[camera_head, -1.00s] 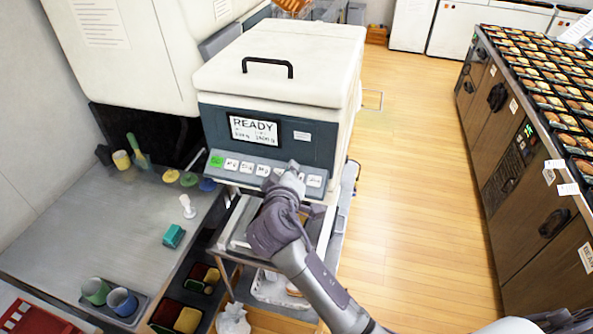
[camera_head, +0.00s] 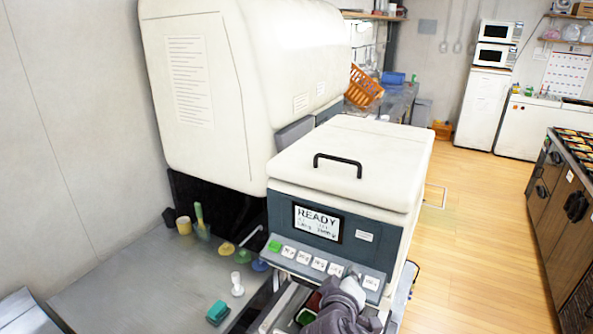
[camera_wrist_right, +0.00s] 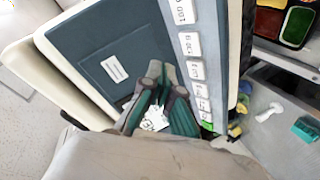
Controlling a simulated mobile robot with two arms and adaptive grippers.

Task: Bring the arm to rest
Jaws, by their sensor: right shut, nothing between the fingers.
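My right gripper (camera_head: 352,280) is at the sloped button panel (camera_head: 318,262) of a white machine (camera_head: 345,160), near the panel's right end. Its fingers are shut and hold nothing. It hides part of the button row. The screen (camera_head: 317,222) above the panel reads READY. In the right wrist view, the closed fingertips (camera_wrist_right: 160,72) are in front of the dark machine face (camera_wrist_right: 100,50), beside the row of white buttons (camera_wrist_right: 190,45). I cannot tell whether they touch it. My left gripper is not in view.
A grey counter (camera_head: 130,285) at the left holds a teal block (camera_head: 217,311), a white stamp-like piece (camera_head: 237,284) and small coloured pieces. A wooden cabinet (camera_head: 560,215) with food trays stands at the right. The wooden floor (camera_head: 470,240) between is clear.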

